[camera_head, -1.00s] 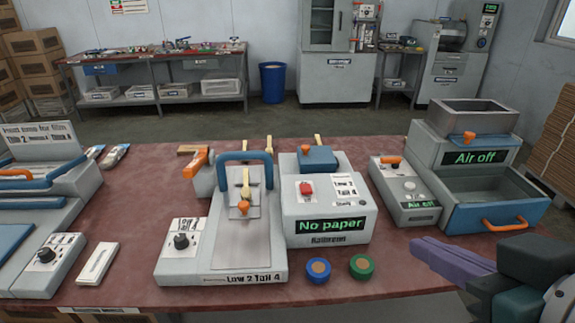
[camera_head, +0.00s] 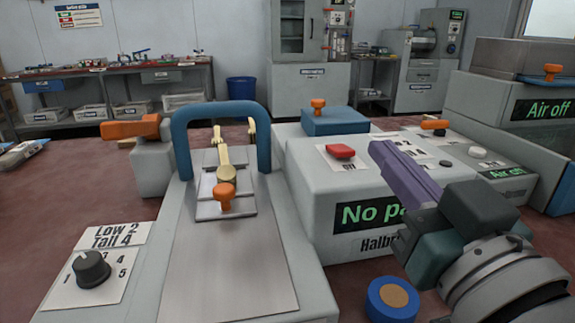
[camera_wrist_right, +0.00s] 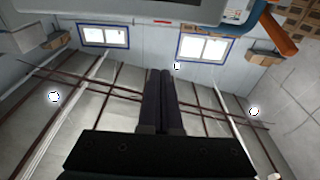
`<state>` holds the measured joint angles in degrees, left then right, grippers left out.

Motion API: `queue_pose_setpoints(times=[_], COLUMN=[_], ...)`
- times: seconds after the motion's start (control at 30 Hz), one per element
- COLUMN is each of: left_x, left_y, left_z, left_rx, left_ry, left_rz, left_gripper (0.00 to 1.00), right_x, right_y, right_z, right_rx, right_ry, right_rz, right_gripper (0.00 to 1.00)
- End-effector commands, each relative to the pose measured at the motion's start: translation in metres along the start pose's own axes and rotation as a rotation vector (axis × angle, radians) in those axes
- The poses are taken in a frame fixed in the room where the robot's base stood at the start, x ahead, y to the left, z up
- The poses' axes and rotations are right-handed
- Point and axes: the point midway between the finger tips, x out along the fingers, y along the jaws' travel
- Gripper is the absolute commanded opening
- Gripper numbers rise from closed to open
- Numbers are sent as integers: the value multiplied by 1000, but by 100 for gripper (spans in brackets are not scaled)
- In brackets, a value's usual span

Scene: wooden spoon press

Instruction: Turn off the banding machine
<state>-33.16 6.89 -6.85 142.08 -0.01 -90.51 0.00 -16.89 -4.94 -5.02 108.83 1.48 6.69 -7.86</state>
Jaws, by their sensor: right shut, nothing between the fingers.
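A grey machine (camera_head: 301,211) with a green-lit "No pa…" display (camera_head: 370,212) stands right of centre in the head view; no label in view calls it a banding machine. A red switch (camera_head: 341,151) sits on its sloped top beside small labels. My right gripper (camera_head: 381,153) is shut and empty, its purple fingers pointing up-left, with the tips just right of the red switch and apart from it in the picture. The fingers cover part of the display and labels. In the right wrist view the shut fingers (camera_wrist_right: 160,75) show below a grey edge. My left gripper is out of view.
A grey press (camera_head: 230,260) with a blue arch handle (camera_head: 222,108) and black dial (camera_head: 92,269) stands at left. Grey units with "Air off" displays (camera_head: 548,107) stand at right. A blue-rimmed round pad (camera_head: 392,299) lies in front of the machine.

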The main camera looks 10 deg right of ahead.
Motion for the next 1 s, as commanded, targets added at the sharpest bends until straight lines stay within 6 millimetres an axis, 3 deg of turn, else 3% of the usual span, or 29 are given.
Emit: queue_pose_setpoints(times=[0.07, 0.57, 0.77, 1.0], left_x=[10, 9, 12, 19], left_y=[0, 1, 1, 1], left_z=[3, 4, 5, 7], left_rx=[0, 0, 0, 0], left_ry=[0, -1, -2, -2], left_rz=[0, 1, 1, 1], left_gripper=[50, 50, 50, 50], right_x=[-1, 4, 34, 86], right_y=[0, 0, 1, 1], right_z=[8, 5, 4, 4], right_rx=[1, 1, 2, 2], right_ry=[16, 26, 28, 28], right_rz=[4, 5, 6, 5], right_gripper=[0, 0, 0, 0])
